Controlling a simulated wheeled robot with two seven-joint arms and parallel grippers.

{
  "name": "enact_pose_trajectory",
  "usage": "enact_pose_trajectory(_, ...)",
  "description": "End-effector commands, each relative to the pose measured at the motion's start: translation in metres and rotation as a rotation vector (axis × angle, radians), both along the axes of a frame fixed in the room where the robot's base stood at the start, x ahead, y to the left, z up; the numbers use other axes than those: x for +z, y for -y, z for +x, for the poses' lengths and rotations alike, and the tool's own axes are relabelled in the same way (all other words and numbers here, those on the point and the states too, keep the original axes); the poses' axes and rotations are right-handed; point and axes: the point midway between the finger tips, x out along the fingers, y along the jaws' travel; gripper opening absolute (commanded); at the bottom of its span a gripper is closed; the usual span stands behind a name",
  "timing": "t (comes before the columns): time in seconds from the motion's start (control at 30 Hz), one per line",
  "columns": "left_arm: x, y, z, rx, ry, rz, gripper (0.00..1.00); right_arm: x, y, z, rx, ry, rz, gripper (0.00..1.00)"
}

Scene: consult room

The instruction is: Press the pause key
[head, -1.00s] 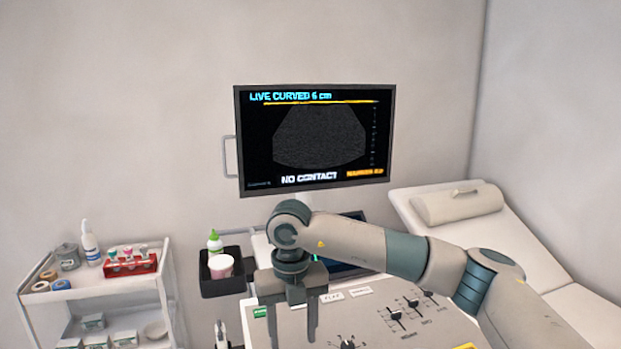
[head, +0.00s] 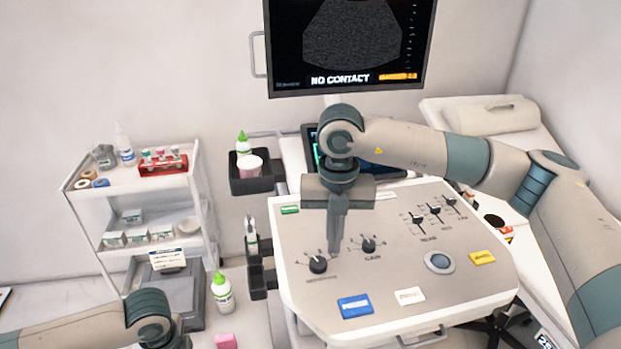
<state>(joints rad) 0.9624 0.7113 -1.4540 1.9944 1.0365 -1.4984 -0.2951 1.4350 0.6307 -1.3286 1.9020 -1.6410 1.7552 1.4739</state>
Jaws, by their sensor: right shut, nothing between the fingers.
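The console panel (head: 300,268) carries several coloured keys. A blue key (head: 355,306) and a white key (head: 410,296) are near its front edge, a yellow key (head: 482,257) is at the right, and a small green key (head: 290,209) is at the back left. Their labels are too small to read, so I cannot tell which is the pause key. My right gripper (head: 334,250) points down over the left-middle of the panel, shut and empty, behind the blue key. It hides part of the panel; contact is unclear. My left arm enters at bottom left; its fingers are out of view.
Knobs (head: 318,264), sliders (head: 436,211) and a trackball (head: 438,262) are on the panel. The monitor (head: 429,60) stands behind, reading NO CONTACT. A bottle and cup sit in a side tray (head: 238,184). A white trolley (head: 203,195) is left; a couch (head: 538,150) is right.

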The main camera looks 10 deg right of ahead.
Motion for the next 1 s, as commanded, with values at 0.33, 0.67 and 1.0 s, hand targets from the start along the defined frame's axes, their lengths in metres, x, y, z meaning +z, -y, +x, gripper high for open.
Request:
enact_pose_trajectory(0.33,0.000,0.000,0.000,0.000,0.001,0.000,0.00,-0.006,0.026,-0.064,-0.253,-0.011,0.004,0.00)
enact_pose_trajectory(0.67,0.000,0.000,0.000,0.000,0.001,0.000,0.00,-0.008,0.030,-0.077,-0.301,-0.018,0.004,0.00)
enact_pose_trajectory(1.0,0.000,0.000,0.000,0.000,0.001,0.000,0.00,-0.011,0.030,-0.076,-0.300,-0.018,0.004,0.00)
